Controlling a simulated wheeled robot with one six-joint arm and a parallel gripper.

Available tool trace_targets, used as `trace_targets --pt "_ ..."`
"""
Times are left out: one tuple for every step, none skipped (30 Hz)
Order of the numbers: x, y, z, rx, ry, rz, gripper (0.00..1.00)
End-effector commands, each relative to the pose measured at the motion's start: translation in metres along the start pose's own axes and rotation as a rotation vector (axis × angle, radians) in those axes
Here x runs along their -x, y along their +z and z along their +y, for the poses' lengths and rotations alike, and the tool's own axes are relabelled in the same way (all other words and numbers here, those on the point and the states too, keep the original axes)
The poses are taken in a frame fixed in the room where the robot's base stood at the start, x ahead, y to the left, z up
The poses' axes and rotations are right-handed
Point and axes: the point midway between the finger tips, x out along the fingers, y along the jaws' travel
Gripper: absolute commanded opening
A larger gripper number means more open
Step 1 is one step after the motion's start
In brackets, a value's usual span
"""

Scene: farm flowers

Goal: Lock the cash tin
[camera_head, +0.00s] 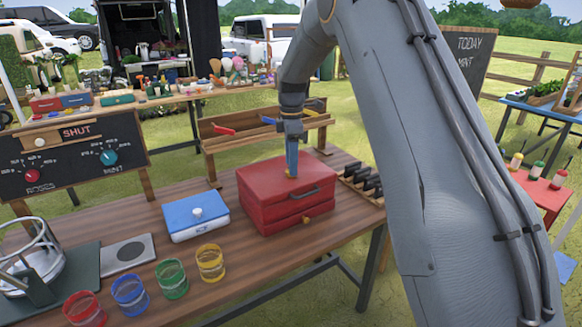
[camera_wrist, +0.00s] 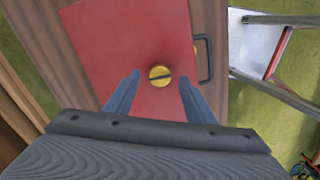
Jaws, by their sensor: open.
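The red tin (camera_head: 268,190), which looks like the cash tin, stands shut on the wooden table, with a dark handle and a small brass-coloured knob (camera_head: 306,219) on its front. In the wrist view its red lid (camera_wrist: 110,45) bears a round yellow lock knob (camera_wrist: 157,70). A dark slot runs across the knob, nearly level in the picture. My gripper (camera_head: 291,165) points down over the lid. In the wrist view its blue fingers (camera_wrist: 160,80) are open, one to each side of the knob, with gaps showing. In the head view the fingers hide the knob.
A blue-lidded white box (camera_head: 195,216) stands left of the tin. Several coloured glass jars (camera_head: 174,279) line the front of the table. A wooden rack (camera_head: 250,138) is behind, and dark slotted pieces (camera_head: 362,181) lie to the right.

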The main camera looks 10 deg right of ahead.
Motion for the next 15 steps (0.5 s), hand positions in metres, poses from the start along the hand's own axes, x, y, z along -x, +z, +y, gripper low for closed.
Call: trace_targets --pt "0.008 0.000 0.001 0.000 0.003 0.000 0.50" --pt "0.013 0.000 0.001 0.000 0.004 0.000 0.50" --pt "0.020 0.000 0.001 0.000 0.004 0.000 0.50" --pt "0.025 0.000 0.001 0.000 0.003 0.000 0.50" --pt "0.030 0.000 0.002 0.000 0.004 0.000 0.50" --pt "0.036 0.000 0.001 0.000 0.004 0.000 0.50" --pt "0.040 0.000 0.001 0.000 0.004 0.000 0.50" --pt "0.044 0.000 0.001 0.000 0.003 0.000 0.50" --pt "0.048 0.000 0.001 0.000 0.001 0.000 0.50" --pt "0.051 0.000 0.001 0.000 0.001 0.000 0.50" --pt "0.053 0.000 0.001 0.000 0.002 0.000 0.50" --pt "0.056 0.000 0.001 0.000 0.002 0.000 0.50" --pt "0.058 0.000 0.001 0.000 0.002 0.000 0.50" --pt "0.059 0.000 0.000 0.000 0.001 0.000 0.50" --pt "0.060 0.000 0.000 0.000 0.001 0.000 0.50"
